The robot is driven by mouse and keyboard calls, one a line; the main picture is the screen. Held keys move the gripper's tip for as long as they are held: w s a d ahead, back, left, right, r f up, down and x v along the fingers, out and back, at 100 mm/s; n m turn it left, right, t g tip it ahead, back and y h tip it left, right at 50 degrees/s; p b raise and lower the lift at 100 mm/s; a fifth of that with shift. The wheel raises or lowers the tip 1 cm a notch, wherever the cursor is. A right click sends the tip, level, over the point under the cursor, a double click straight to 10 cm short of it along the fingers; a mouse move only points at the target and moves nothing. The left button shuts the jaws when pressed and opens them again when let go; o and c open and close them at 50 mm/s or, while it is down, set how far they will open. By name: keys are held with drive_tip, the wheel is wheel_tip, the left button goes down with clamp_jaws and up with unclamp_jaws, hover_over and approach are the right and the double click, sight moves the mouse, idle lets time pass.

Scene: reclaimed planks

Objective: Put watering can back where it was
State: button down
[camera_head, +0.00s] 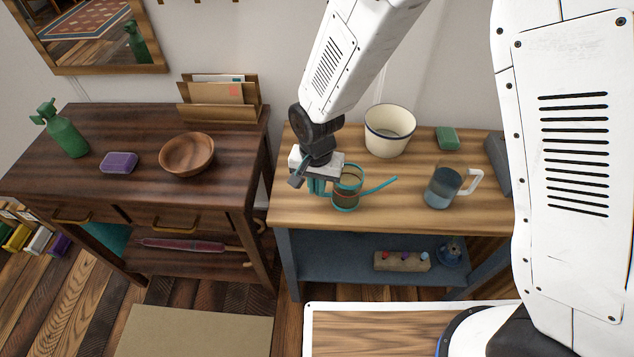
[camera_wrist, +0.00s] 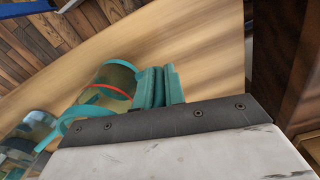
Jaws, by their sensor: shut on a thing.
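The watering can (camera_head: 347,190) is small, brown and teal, with a thin teal spout pointing right. It is at the left part of the light wooden table (camera_head: 420,218), upright or nearly so. I cannot tell whether its base touches the tabletop. My gripper (camera_head: 318,186) is at its left side, shut on its teal handle. In the wrist view the can (camera_wrist: 118,77) shows beside the teal fingers (camera_wrist: 160,87), with a red ring on it. The fingers hide most of the handle.
A cream pot (camera_head: 389,130), a green block (camera_head: 447,138) and a glass pitcher (camera_head: 443,187) of bluish liquid share the table. The dark table at left holds a wooden bowl (camera_head: 187,154), a purple block (camera_head: 119,162), a green spray bottle (camera_head: 63,132) and a letter rack (camera_head: 219,99).

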drive_tip(key=shift+f, duration=0.15)
drive_tip(key=c, duration=1.5)
unclamp_jaws()
wheel_tip(320, 180, up, 12)
drive_tip(key=shift+f, duration=0.25)
drive_tip(key=shift+s+r, duration=0.1)
drive_tip(key=shift+r, duration=0.35)
